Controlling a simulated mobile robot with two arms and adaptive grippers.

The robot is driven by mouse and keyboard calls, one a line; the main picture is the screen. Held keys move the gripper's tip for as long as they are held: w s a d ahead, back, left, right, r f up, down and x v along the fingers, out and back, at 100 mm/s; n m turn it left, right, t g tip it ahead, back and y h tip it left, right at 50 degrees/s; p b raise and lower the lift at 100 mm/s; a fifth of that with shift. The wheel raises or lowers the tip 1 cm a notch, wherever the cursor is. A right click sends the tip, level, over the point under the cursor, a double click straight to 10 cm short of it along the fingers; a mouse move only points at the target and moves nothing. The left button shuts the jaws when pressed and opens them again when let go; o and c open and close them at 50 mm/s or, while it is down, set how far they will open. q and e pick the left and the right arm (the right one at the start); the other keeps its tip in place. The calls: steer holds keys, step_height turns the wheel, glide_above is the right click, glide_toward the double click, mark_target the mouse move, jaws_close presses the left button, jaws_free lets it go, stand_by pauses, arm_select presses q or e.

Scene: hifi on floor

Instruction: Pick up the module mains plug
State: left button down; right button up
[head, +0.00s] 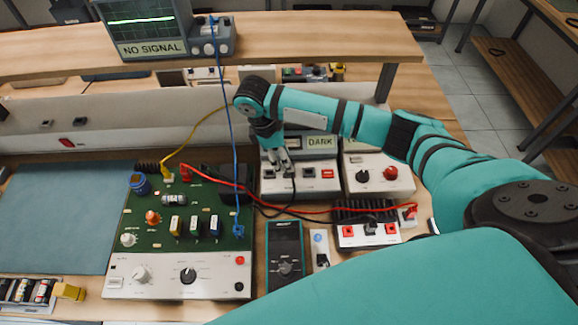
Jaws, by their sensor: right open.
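My right arm reaches in from the right, and its open gripper (283,165) points down at the front of a white bench unit with a "DARK" display (318,143). A small dark plug-like piece (289,180) shows just below the fingertips, with a black cable running down and left from it. I take it for the module mains plug, but it is small and partly covered by the gripper. I cannot tell whether the fingers touch it. My left gripper is not in view.
A green circuit module (190,215) with coloured leads stands left of the gripper. A dark meter (286,255) lies in front. The blue mat (65,220) is clear.

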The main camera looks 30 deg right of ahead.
steer(key=x, duration=0.1)
steer(key=p+x, duration=0.1)
steer(key=x, duration=0.1)
steer(key=shift+s+d+f, duration=0.2)
steer(key=shift+d, duration=0.1)
steer(key=shift+f, duration=0.25)
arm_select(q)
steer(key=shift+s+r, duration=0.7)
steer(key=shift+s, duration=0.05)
arm_select(e)
jaws_close()
